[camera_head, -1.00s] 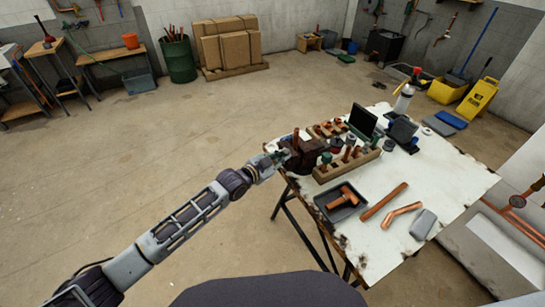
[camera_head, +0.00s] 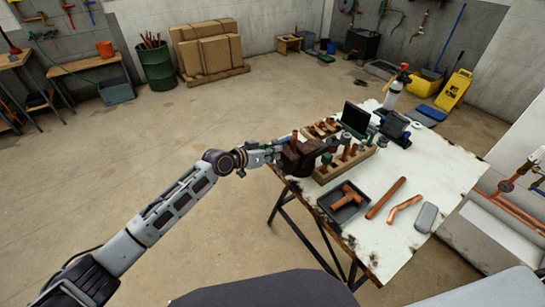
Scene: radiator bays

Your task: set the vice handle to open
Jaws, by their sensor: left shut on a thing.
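The vice (camera_head: 303,158) is a dark brown block at the left corner of the worktable, with an upright copper piece in or beside its jaws. My left gripper (camera_head: 277,154) reaches in from the left and is shut at the vice's left side, on what appears to be the vice handle. The handle is small and mostly hidden by the fingers, so its exact angle cannot be told. My right gripper is not in view.
The worktable (camera_head: 447,180) holds a wooden block with fittings (camera_head: 330,172), a black tray (camera_head: 345,210) with a copper fitting, loose copper pipes (camera_head: 386,198), a grey case (camera_head: 425,217) and a dark screen (camera_head: 356,119). The floor left of the table is clear.

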